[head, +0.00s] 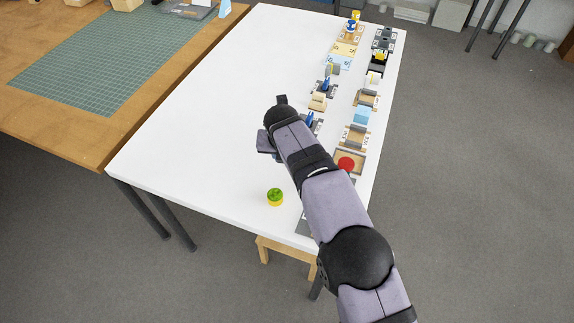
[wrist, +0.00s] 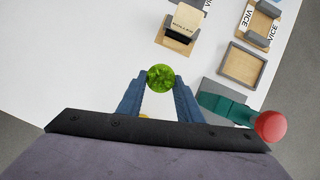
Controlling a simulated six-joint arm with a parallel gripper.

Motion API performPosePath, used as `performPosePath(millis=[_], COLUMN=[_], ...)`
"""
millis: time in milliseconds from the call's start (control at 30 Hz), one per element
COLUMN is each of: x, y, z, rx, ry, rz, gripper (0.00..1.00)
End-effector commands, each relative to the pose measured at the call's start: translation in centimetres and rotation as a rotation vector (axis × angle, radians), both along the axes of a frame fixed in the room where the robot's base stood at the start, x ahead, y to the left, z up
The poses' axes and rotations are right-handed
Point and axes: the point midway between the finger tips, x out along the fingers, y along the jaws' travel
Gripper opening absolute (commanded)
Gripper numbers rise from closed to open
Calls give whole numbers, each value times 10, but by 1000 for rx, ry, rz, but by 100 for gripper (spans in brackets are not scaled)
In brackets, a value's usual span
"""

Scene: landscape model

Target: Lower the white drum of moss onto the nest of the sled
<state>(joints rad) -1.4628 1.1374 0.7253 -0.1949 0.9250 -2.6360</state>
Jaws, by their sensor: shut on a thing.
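My gripper (wrist: 161,86) is shut on a round drum (wrist: 161,77) in the wrist view, between its two blue fingers. Only the green moss top shows; the drum's side is hidden. In the head view my arm hides the held drum. A yellow drum with a green mossy top (head: 275,198) stands apart on the white table, below my gripper in the picture. A bit of yellow (wrist: 143,116) shows between my fingers in the wrist view. A shallow wooden tray with a raised rim (wrist: 232,67) lies to the upper right. I cannot tell which carrier is the sled.
A teal piece with a red ball (wrist: 270,126) rises at the right; the red also shows in the head view (head: 346,163). A wooden block carrier (wrist: 185,22) stands above the held drum. Several carriers line the table's right edge. The white table's (head: 215,120) left side is clear.

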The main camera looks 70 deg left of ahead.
Motion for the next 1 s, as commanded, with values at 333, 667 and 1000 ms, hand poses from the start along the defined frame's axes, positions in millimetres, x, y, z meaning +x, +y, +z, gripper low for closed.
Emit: performPosePath(millis=[333,667,1000], x=[0,7,24], y=[0,-1,1], z=[46,62,101], rx=[0,0,1], ry=[1,1,0], rz=[0,-9,-35], gripper=[20,20,20])
